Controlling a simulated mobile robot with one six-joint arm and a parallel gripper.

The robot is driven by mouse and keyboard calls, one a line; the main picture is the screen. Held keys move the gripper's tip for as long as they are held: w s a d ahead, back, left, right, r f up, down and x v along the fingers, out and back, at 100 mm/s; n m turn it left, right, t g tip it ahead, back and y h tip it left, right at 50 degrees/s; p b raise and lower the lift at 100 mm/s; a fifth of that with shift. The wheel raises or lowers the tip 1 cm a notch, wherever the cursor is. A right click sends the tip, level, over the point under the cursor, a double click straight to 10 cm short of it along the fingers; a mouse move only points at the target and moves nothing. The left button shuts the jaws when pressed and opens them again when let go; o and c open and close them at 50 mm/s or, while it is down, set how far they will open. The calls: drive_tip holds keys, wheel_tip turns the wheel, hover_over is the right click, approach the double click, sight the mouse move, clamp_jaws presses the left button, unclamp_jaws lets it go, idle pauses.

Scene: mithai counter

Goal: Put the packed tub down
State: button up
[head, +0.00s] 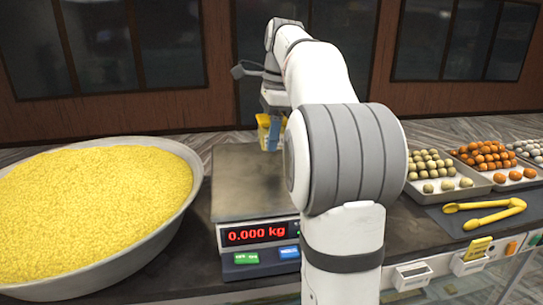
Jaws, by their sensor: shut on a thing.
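My gripper (271,125) is at the far side of the scale, above its plate, partly hidden behind my own arm. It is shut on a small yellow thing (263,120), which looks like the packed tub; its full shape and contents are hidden. The thing seems to be held above the scale plate, and I cannot tell the exact gap. The scale (240,190) has a bare grey metal plate as far as it shows, and its red display reads 0.000 kg. My arm covers the plate's right part.
A wide metal basin (150,243) heaped with yellow grains stands at the left. Trays of round sweets (437,190) stand at the right, with yellow tongs (485,215) on a dark mat before them. Small white holders (411,277) line the counter's front edge.

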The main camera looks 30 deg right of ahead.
sight(271, 167)
drive_tip(key=shift+w+d+f, duration=0.1)
drive_tip(key=shift+f, duration=2.65)
drive_tip(key=shift+f, duration=0.2)
drive_tip(key=o, duration=1)
drive_tip(key=shift+r, duration=0.1)
drive_tip(key=r, duration=0.4)
drive_tip(key=d+r, duration=0.1)
drive_tip(key=r, duration=0.3)
drive_tip(key=d+r, duration=0.1)
drive_tip(key=r, duration=0.3)
drive_tip(key=shift+s+p, duration=0.35)
drive_tip(key=shift+a, duration=0.1)
